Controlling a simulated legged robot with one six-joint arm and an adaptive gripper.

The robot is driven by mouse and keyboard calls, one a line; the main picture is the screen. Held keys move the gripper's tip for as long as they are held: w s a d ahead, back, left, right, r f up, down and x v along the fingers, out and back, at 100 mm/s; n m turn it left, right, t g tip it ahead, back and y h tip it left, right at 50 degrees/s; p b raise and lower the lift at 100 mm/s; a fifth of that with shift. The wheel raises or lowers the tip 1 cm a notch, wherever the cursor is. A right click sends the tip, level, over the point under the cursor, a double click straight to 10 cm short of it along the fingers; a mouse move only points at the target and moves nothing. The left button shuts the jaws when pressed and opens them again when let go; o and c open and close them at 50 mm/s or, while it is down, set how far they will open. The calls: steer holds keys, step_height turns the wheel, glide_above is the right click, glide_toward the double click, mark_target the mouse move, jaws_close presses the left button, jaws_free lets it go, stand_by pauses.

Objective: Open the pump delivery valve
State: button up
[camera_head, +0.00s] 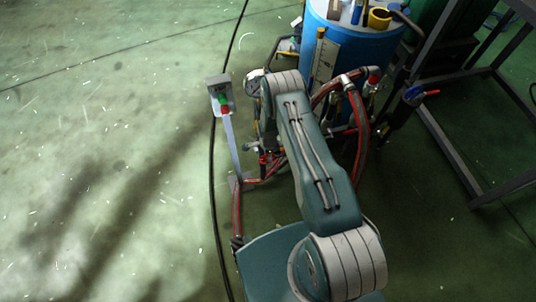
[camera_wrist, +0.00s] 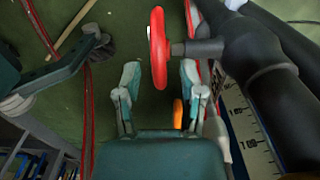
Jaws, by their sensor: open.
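A red handwheel (camera_wrist: 158,48) stands edge-on in the wrist view, on a short stem joined to a dark pipe body (camera_wrist: 255,55) at the right. I take it for the pump delivery valve, but no label shows. My gripper (camera_wrist: 160,72) is open, with its two teal fingertips on either side of the wheel's lower end in the picture. I cannot tell whether either finger touches the wheel or how deep it sits between them. In the head view my arm hides the gripper and this wheel.
A blue drum (camera_head: 350,35) stands beyond my arm. A button box (camera_head: 220,95) stands on a post at left. A dark metal frame (camera_head: 450,155) is at right. The left floor is clear.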

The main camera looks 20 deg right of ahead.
steer(key=shift+f, duration=0.2)
steer(key=shift+c, duration=0.3)
jaws_close()
